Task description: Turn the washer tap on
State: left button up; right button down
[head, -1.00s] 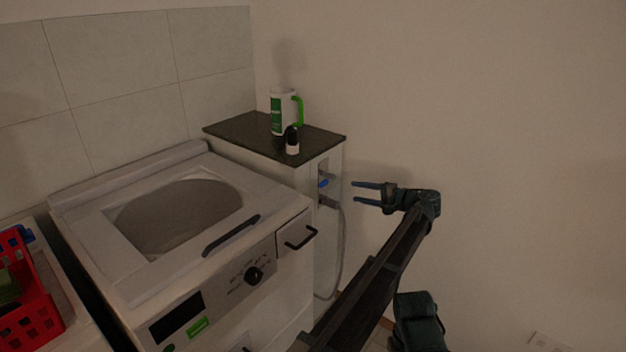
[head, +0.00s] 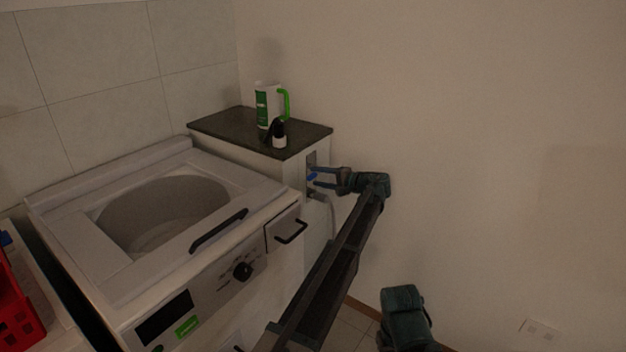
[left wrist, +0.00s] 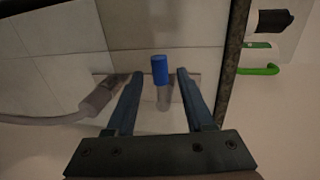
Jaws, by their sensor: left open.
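The washer tap has a blue handle (head: 312,177) on the side of the narrow cabinet beside the washer. In the left wrist view the blue handle (left wrist: 160,70) and its pale metal stem (left wrist: 164,97) show between the two fingers. My left gripper (head: 316,177) is open, with its fingers reaching toward the cabinet side around the tap. In the left wrist view the gripper (left wrist: 160,76) has one finger on each side of the handle, with gaps to both. A hose with a grey connector (left wrist: 102,95) lies left of the fingers there. My right gripper is not in view.
The white washer (head: 80,218) stands left of the cabinet. A dark countertop (head: 225,124) holds a white bottle with a green handle (head: 263,104) and a small black-and-white bottle (head: 279,136). A red basket (head: 18,318) is at lower left.

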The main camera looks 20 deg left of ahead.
pick_arm(q)
jog(key=shift+x, duration=1.3)
grip_shut()
dwell(0.5)
